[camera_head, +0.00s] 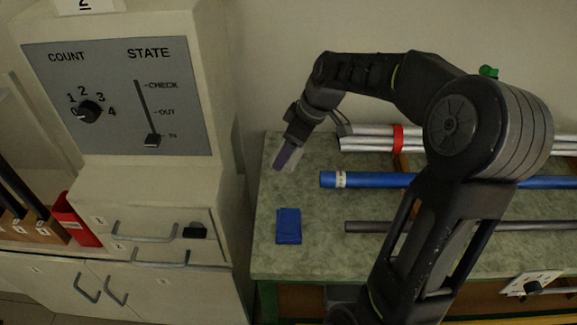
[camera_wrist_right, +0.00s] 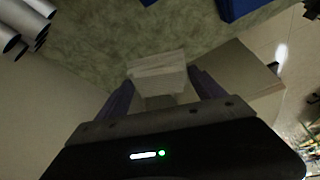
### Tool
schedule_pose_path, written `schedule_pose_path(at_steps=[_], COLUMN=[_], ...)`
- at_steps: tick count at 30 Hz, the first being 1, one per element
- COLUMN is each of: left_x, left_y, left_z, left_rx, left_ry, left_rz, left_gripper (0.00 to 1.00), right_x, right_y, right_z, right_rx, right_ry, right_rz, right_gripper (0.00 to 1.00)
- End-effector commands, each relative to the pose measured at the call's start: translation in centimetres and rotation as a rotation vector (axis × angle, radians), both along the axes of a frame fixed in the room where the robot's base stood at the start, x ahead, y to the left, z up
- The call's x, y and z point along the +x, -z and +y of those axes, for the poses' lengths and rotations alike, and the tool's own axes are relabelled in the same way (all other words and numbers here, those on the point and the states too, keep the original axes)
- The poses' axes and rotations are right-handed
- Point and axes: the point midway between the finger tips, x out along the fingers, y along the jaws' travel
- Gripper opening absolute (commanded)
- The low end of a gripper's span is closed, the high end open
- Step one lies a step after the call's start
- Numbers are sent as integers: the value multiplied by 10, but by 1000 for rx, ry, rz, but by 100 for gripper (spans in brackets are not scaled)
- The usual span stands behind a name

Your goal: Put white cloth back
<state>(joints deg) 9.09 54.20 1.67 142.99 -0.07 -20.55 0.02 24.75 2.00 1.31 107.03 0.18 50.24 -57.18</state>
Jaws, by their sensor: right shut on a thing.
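My right gripper (camera_head: 284,160) hangs over the back left end of the green worktop, fingers pointing down. In the wrist view the right gripper (camera_wrist_right: 160,90) is shut on the white cloth (camera_wrist_right: 157,72), a pale folded piece held between its two purple-grey fingers. In the head view the cloth is mostly hidden behind the fingers. A folded blue cloth (camera_head: 288,226) lies flat on the worktop, nearer the front than the gripper. My left gripper is not in view.
The worktop (camera_head: 268,255) carries a blue rod (camera_head: 375,180), a thin grey rod (camera_head: 385,227) and several silver tubes (camera_head: 365,143) with a red band. A cabinet (camera_head: 150,190) with drawers and a COUNT/STATE panel (camera_head: 120,98) stands left. A red bin (camera_head: 75,218) is further left.

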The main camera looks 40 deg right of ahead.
Motion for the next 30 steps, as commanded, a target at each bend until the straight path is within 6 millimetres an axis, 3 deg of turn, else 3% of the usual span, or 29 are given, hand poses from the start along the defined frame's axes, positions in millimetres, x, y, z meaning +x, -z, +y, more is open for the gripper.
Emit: schedule_pose_path(at_steps=[13,22,30], left_x=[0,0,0], left_y=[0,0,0], left_z=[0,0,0], left_rx=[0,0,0], left_ry=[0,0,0], left_rz=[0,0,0], left_gripper=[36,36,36], right_x=[0,-1,0], right_y=[13,55,58], right_z=[0,0,0], right_rx=[0,1,-1], right_ry=[1,1,1], right_rz=[0,2,-2], right_gripper=[40,40,40])
